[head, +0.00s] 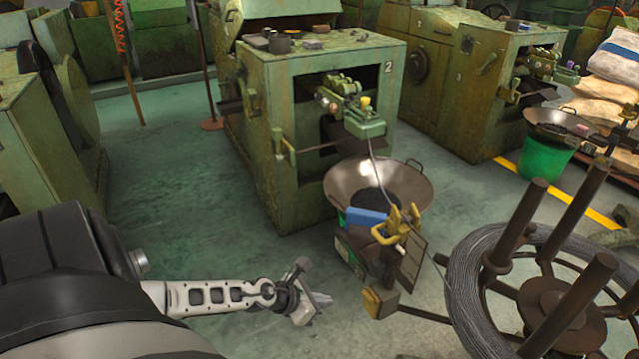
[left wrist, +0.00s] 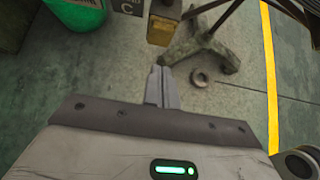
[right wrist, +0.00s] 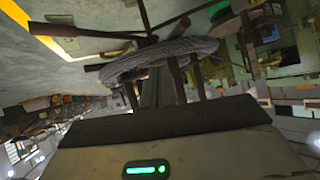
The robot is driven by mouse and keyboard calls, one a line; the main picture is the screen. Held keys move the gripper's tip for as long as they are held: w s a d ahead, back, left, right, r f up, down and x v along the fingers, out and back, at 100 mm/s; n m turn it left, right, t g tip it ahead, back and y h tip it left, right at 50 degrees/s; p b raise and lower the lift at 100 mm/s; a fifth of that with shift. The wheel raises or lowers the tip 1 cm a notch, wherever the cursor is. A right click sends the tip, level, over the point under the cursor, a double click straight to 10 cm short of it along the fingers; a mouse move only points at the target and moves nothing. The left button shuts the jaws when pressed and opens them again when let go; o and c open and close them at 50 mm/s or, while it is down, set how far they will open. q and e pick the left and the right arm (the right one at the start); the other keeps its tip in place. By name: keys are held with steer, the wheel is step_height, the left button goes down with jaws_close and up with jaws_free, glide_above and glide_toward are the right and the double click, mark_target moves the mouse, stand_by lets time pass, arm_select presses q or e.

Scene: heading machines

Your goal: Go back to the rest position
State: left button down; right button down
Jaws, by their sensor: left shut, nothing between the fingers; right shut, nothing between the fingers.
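My left gripper (head: 318,303) reaches in from the lower left of the head view, above the open floor and in front of the machine marked 2. It is shut and empty. In the left wrist view its two fingers (left wrist: 161,88) lie together over the floor. My right gripper does not show in the head view. In the right wrist view its shut fingers (right wrist: 160,88) are partly lost against the dark wire reel (right wrist: 165,57) behind them, with nothing seen held.
Machine 2 (head: 330,75) stands ahead, with a metal pan (head: 345,185) before it. A yellow-handled tool stand (head: 385,265) is right of my left gripper. The wire coil reel (head: 490,300) fills the lower right. A green bucket (head: 545,150) stands farther back. Floor (head: 160,170) at left is clear.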

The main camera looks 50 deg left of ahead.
arm_select(q)
steer(key=shift+s+a+r, duration=0.1)
steer(key=shift+s+r, duration=0.2)
stand_by(0.4)
steer(key=s+d+r+m, duration=0.3)
steer(key=d+m, duration=0.4)
steer(key=m, duration=0.4)
steer(key=s+d+r+m, duration=0.3)
steer(key=d+m, duration=0.5)
steer(key=m, duration=0.4)
steer(key=s+d+r+m+t, duration=0.1)
steer(key=s+d+r+m, duration=0.2)
steer(key=d+m, duration=0.4)
steer(key=r+m, duration=0.1)
steer(key=m, duration=0.4)
steer(key=shift+s+d+r, duration=0.2)
steer(key=shift+d+r, duration=0.15)
steer(key=shift+d, duration=0.05)
